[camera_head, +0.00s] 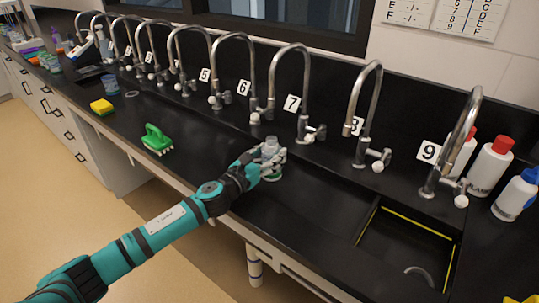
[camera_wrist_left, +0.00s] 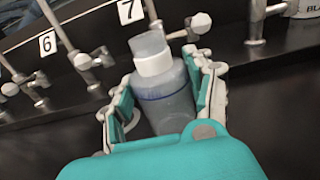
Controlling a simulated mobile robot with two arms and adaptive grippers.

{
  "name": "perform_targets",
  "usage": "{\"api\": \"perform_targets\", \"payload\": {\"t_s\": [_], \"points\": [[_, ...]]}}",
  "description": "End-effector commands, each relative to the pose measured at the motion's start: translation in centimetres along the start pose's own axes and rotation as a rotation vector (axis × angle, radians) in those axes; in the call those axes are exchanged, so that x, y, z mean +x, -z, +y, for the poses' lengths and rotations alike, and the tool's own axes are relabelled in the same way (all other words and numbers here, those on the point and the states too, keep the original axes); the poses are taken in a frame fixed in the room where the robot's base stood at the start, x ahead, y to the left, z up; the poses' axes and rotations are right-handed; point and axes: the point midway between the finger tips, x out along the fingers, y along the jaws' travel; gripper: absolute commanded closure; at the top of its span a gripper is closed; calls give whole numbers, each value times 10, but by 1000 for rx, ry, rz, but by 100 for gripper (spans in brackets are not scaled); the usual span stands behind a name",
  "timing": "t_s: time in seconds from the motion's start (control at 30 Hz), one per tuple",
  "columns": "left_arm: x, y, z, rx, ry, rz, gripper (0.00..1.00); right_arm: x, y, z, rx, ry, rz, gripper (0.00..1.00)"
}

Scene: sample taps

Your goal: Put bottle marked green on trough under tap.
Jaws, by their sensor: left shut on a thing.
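A grey translucent bottle (camera_head: 270,147) with a pale cap stands upright on or just above the black counter, in front of the taps numbered 6 and 7. A green patch shows near its base in the head view. In the left wrist view the bottle (camera_wrist_left: 168,100) has a white neck and a thin blue line. My left gripper (camera_head: 271,158) is shut around its body, with fingers on both sides in the left wrist view (camera_wrist_left: 163,88). Tap 7 (camera_head: 305,95) rises behind the bottle. Whether its base touches the surface is unclear. My right gripper is out of view.
A row of curved taps runs along the back, with tap 9 (camera_head: 460,140) at the right. A yellow-edged sink (camera_head: 375,213) is at the right. White bottles (camera_head: 490,165) stand behind it. A green brush (camera_head: 157,138) and yellow sponge (camera_head: 101,107) lie to the left.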

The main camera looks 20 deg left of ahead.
Motion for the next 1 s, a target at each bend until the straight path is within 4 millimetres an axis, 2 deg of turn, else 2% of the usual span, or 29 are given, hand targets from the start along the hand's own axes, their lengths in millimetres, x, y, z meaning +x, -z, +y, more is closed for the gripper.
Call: {"api": "perform_targets", "payload": {"t_s": [0.3, 0.33, 0.5, 0.83, 1.0], "points": [[0, 3, 0, 2, 1, -1, 77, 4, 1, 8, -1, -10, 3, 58], [0, 2, 0, 2, 1, -1, 42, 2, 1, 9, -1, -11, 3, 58], [0, 1, 0, 2, 1, -1, 23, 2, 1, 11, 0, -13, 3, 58], [0, -5, 0, 1, 1, -2, 23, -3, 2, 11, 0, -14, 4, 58], [-26, 1, 0, 3, 2, 1, 23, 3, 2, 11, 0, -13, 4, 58]]}}
